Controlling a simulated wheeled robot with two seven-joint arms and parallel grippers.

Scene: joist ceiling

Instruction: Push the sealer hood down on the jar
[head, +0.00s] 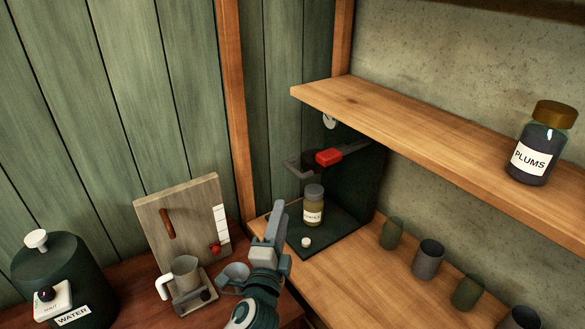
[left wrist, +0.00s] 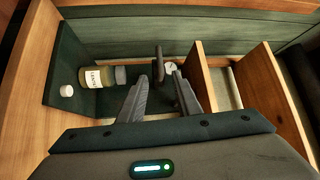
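The jar (head: 314,210) has amber contents, a pale label and a grey-green lid. It stands upright on the sealer's dark green base (head: 330,238), and it also shows in the left wrist view (left wrist: 95,77). Above the jar and apart from it is the sealer's raised arm, with a red block (head: 328,157) and a grey bar (head: 300,169). The hood's underside is hard to make out. My left gripper (head: 280,207) is in front of the sealer, left of the jar in the head view. My right gripper is not in view.
A white knob (head: 306,242) sits on the base beside the jar. A wooden shelf (head: 400,130) with a plums jar (head: 537,150) overhangs the sealer. Several cups (head: 428,259) line the counter at right. A jug (head: 185,272) and a water canister (head: 60,275) stand at left.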

